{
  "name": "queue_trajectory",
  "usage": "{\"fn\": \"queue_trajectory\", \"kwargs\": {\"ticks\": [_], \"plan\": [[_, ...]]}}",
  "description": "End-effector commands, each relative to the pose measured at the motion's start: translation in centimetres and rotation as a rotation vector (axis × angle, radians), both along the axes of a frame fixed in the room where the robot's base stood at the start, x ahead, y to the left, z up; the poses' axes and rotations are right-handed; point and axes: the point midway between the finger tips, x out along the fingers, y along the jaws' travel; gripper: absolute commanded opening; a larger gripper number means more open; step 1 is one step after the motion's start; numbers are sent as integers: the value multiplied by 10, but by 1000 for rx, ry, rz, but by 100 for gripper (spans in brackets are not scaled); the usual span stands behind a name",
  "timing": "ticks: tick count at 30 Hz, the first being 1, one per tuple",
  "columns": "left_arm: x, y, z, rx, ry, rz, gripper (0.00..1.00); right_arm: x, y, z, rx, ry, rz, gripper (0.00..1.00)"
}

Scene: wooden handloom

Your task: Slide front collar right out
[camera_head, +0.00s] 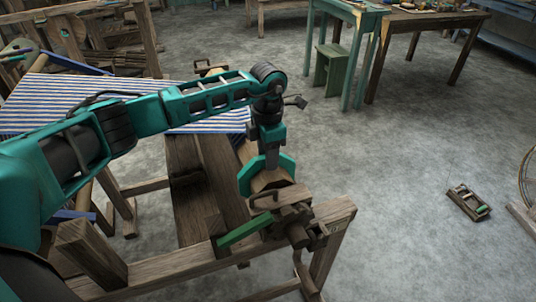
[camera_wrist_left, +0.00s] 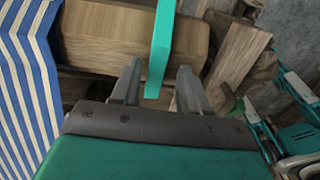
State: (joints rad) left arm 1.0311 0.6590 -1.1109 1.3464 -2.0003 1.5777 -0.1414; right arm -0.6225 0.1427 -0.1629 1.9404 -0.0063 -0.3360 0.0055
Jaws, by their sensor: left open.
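A teal eight-sided plate, which I take to be the front right collar (camera_head: 246,180), stands on edge around the right end of the light wooden front beam. In the left wrist view the collar (camera_wrist_left: 161,30) shows as a narrow upright teal strip. My left gripper (camera_head: 271,160) points down at its top edge. In the left wrist view the left gripper (camera_wrist_left: 160,68) is open, with one grey finger on each side of the strip. I cannot tell whether either finger touches it. The light beam (camera_wrist_left: 120,35) runs left from the collar. My right gripper is not in view.
A wooden block with a dark handle (camera_head: 283,203) sits on the loom frame (camera_head: 165,270) just in front of the collar, beside a green bar (camera_head: 244,230). Blue-striped cloth (camera_head: 60,105) lies behind at left. The grey floor to the right is mostly clear.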

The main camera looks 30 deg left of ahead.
Motion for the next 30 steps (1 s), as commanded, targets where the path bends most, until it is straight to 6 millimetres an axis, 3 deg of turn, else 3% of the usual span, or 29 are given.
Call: {"fn": "queue_trajectory", "kwargs": {"ticks": [16,21,30], "plan": [[1,0,107,-1,-4,0,45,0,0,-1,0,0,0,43],[0,-1,121,-2,-1,-1,45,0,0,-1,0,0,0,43],[0,-1,123,-1,0,-1,45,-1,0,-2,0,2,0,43]]}}
